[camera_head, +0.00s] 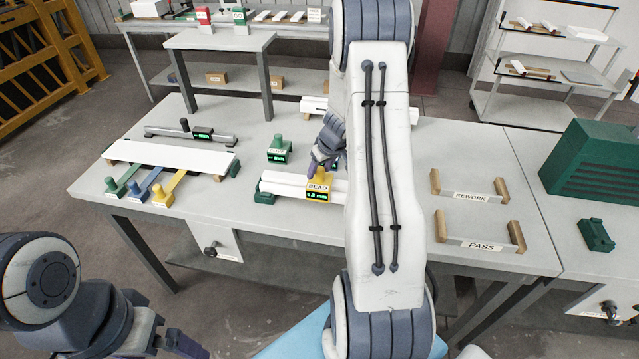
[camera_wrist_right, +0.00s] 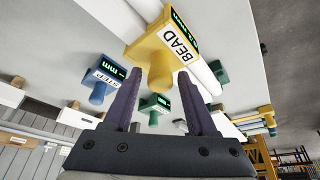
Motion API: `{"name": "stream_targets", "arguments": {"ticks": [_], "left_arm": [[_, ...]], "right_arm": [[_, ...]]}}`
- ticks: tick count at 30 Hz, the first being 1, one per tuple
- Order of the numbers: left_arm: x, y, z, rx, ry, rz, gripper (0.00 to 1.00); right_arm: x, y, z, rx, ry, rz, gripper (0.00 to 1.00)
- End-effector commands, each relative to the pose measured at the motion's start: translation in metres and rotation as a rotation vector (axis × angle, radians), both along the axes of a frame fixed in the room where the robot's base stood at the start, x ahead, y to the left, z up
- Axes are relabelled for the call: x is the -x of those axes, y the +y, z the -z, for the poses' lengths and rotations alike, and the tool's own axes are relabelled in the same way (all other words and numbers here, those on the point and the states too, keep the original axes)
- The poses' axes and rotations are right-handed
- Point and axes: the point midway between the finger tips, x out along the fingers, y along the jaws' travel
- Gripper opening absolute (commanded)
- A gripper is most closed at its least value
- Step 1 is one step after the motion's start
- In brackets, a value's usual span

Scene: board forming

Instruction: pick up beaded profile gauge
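The yellow beaded profile gauge (camera_head: 318,186), labelled BEAD with a small green-lit display, sits on a white profile piece (camera_head: 285,186) on the table. In the right wrist view the gauge (camera_wrist_right: 163,42) is just beyond my fingers, its yellow knob between the two tips. My right gripper (camera_head: 322,164) is above the gauge; in the wrist view its fingers (camera_wrist_right: 160,74) are apart, with visible gaps beside the knob. My forearm hides the right part of the profile piece. My left gripper (camera_head: 180,345) is low at the left, away from the table; its opening is unclear.
A green gauge (camera_head: 280,150) stands behind the profile. A blue STEP gauge (camera_wrist_right: 105,75) shows in the wrist view. Left are a white board (camera_head: 170,155) and green, blue and yellow tools (camera_head: 165,190). REWORK (camera_head: 470,196) and PASS (camera_head: 482,245) racks stand right.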

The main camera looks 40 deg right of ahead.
Motion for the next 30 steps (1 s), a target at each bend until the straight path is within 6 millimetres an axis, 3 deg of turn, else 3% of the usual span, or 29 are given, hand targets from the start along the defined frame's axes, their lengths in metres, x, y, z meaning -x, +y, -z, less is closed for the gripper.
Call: {"name": "stream_targets", "arguments": {"ticks": [1, 3, 4, 30], "left_arm": [[0.0, 0.0, 0.0, 0.0, 0.0, 0.0, 1.0], [0.0, 0.0, 0.0, 0.0, 0.0, 0.0, 1.0], [0.0, 0.0, 0.0, 0.0, 0.0, 0.0, 1.0], [0.0, 0.0, -0.0001, 0.0, 0.0, 0.0, 1.0]], "right_arm": [[0.0001, 0.0, -0.0001, 0.0, 0.0, 0.0, 0.34], [0.0003, 0.0, -0.0001, 0.0, 0.0, 0.0, 0.07], [0.0003, 0.0, -0.0001, 0.0, 0.0, 0.0, 0.0], [0.0002, -0.0001, -0.0005, 0.0, 0.0, 0.0, 0.0]]}}
